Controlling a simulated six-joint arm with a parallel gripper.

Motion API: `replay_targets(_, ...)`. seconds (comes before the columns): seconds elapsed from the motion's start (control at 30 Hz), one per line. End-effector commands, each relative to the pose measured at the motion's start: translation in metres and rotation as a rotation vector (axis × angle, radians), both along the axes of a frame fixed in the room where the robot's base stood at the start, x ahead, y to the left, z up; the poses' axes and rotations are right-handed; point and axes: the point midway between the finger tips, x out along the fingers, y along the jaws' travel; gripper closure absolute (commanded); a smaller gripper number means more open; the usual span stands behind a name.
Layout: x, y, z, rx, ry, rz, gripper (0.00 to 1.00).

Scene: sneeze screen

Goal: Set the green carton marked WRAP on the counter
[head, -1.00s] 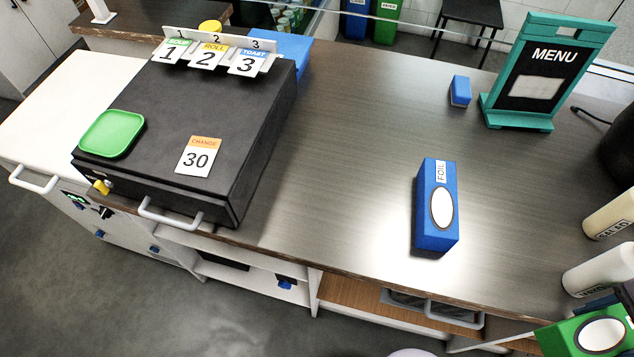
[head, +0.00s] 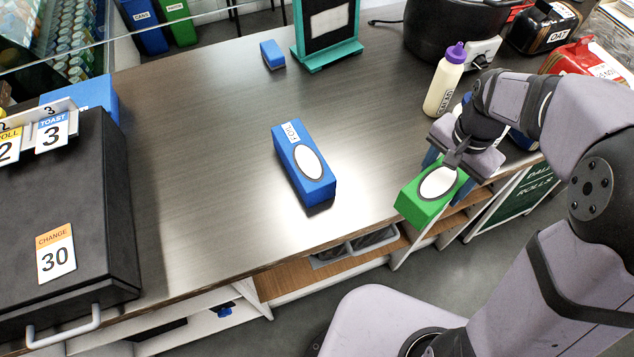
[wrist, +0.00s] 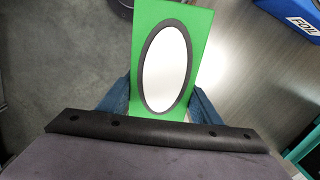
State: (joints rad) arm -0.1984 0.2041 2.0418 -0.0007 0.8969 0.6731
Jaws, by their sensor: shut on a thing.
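The green carton (head: 422,199) has a white oval with a dark rim on its top; no WRAP lettering is readable. My gripper (head: 447,172) is shut on it, with the blue fingers on either side. In the head view the carton is at the counter's front edge, right of the blue FOIL carton; I cannot tell its exact height. In the wrist view the green carton (wrist: 185,20) stands out between the fingers (wrist: 158,95), with grey floor to the left and counter to the right. The counter (head: 215,130) has a bare stretch left of the FOIL carton.
The blue FOIL carton (head: 302,165) lies mid-counter. A black cash drawer box (head: 90,190) stands at left. A small blue block (head: 272,54) and the teal-framed menu stand (head: 330,57) are at the back. A cream bottle with purple cap (head: 443,82) stands behind my gripper.

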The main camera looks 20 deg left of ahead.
Motion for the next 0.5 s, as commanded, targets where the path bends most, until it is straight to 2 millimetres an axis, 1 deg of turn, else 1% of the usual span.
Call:
replay_targets(0.03, -0.003, 0.014, 0.003, 0.001, -0.004, -0.003, 0.77)
replay_targets(0.17, 0.013, 0.052, 0.011, 0.001, -0.004, 0.086, 0.77)
replay_targets(0.27, 0.021, 0.087, 0.016, 0.001, -0.004, 0.163, 0.77)
replay_targets(0.37, 0.025, 0.128, 0.022, 0.002, -0.004, 0.250, 0.77)
replay_targets(0.4, 0.025, 0.147, 0.024, 0.002, -0.004, 0.287, 0.77)
replay_targets(0.47, 0.024, 0.175, 0.027, 0.002, -0.004, 0.343, 0.77)
replay_targets(0.5, 0.021, 0.194, 0.029, 0.002, -0.004, 0.381, 0.77)
